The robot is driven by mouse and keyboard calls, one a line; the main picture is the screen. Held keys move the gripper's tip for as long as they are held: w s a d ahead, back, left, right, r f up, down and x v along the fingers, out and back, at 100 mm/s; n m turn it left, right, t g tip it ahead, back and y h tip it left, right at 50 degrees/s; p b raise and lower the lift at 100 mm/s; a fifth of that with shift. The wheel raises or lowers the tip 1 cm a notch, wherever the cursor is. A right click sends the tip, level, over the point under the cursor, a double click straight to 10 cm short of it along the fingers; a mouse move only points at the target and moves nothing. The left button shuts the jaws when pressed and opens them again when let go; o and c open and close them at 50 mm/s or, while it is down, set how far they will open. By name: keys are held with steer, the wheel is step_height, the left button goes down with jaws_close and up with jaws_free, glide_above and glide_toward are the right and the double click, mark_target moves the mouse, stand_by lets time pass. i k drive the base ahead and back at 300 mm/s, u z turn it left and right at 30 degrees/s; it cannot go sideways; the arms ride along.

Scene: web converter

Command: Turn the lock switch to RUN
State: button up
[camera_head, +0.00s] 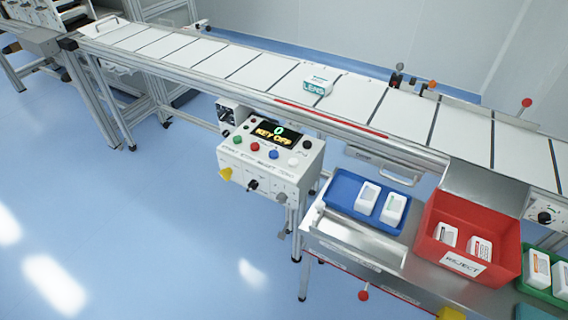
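The white control box (262,165) hangs at the front of the conveyor. Its display (277,134) reads "0" and "KEY OFF" in lit letters. Several coloured buttons sit around the display, with a printed label row below them. On the front face are a black rotary knob (252,184), a small dark fitting (281,198) to its right and a yellow part (226,173) at the left corner. I cannot tell for sure which of these is the lock switch, and no RUN mark is legible. My gripper is not in view.
The conveyor (245,72) carries a white-and-teal box (318,85). A metal side table (340,233) at the lower right holds a blue tray (345,181), a red REJECT bin (440,211) and a green tray (525,290). The blue floor left of the control box is clear.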

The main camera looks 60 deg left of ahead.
mark_target(225, 173)
steer(key=u, duration=2.2)
steer(key=k, duration=0.55)
steer(key=u, duration=0.3)
steer(key=i, duration=1.15)
steer(key=u, duration=0.15)
